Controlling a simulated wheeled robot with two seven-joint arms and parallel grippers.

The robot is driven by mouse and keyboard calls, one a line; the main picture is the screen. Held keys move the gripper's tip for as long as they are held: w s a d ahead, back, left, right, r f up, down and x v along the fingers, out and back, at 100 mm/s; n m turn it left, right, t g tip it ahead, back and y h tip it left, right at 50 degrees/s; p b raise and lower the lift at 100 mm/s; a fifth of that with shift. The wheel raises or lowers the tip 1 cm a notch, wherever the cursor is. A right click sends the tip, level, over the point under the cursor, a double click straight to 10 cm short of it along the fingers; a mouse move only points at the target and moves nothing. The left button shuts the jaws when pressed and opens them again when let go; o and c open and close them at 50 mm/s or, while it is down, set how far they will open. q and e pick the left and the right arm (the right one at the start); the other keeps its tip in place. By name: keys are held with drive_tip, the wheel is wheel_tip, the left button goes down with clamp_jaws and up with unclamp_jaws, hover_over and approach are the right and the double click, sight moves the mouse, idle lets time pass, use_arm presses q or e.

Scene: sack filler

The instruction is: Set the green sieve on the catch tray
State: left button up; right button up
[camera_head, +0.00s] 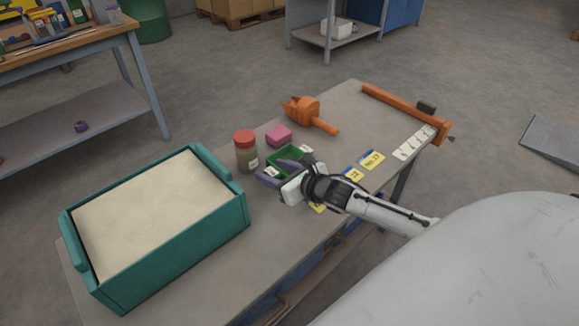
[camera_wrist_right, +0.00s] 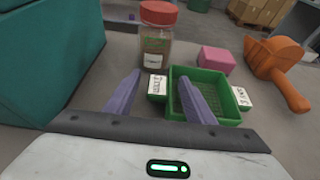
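The green sieve (camera_head: 287,156) is a small square tray with a mesh floor and white-labelled tabs on two sides. It sits on the bench and shows larger in the right wrist view (camera_wrist_right: 213,92). My right gripper (camera_head: 283,171) is at its near left side. In the right wrist view the lavender fingers (camera_wrist_right: 159,77) are spread apart, with the left labelled tab between them and the right finger over the sieve's interior. Whether they touch it I cannot tell. My left gripper is out of view. I cannot pick out a separate catch tray.
A teal crate (camera_head: 241,212) filled with pale material stands at the left of the bench. A red-lidded jar (camera_head: 246,155), pink block (camera_head: 278,136) and orange scoop (camera_head: 310,115) stand close behind the sieve. Yellow cards (camera_head: 371,160) lie to the right.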

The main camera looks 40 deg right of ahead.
clamp_jaws()
